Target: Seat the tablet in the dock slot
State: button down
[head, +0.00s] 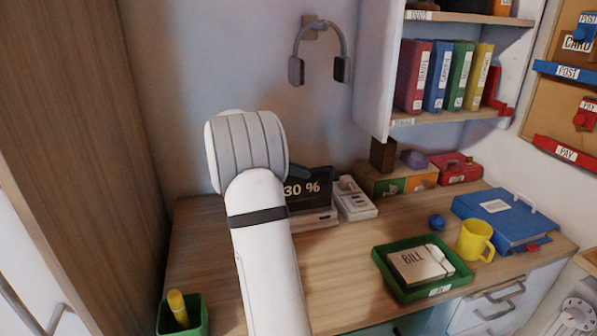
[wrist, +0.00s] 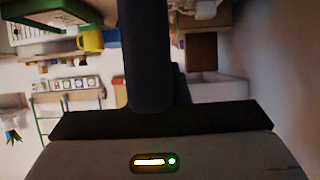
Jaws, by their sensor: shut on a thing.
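The tablet (head: 312,190) stands upright on the back of the desk, its dark screen reading "30 %". Its left part is hidden behind my arm. The pale dock (head: 318,219) is right below it. The tablet's lower edge meets or overlaps the dock in the picture; I cannot tell whether it is in the slot. My gripper is mostly hidden behind my arm in the head view, at the tablet's upper left. In the wrist view my gripper (wrist: 148,60) is a dark upright shape, shut on the tablet, whose outline I cannot separate there.
A white charger block (head: 356,202) stands close right of the dock. A green tray (head: 402,287) with a "BILL" box, a yellow mug (head: 475,241), a blue ball (head: 436,222) and a blue binder (head: 507,218) lie farther right. A green cup (head: 194,316) stands front left. Headphones (head: 318,55) hang above.

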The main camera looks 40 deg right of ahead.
jog(key=shift+f+b, duration=1.85)
jog(key=shift+b, duration=0.4)
jog(key=c, duration=1.3)
grip_release()
jog(key=p+v, duration=0.1)
jog(key=v, duration=0.7)
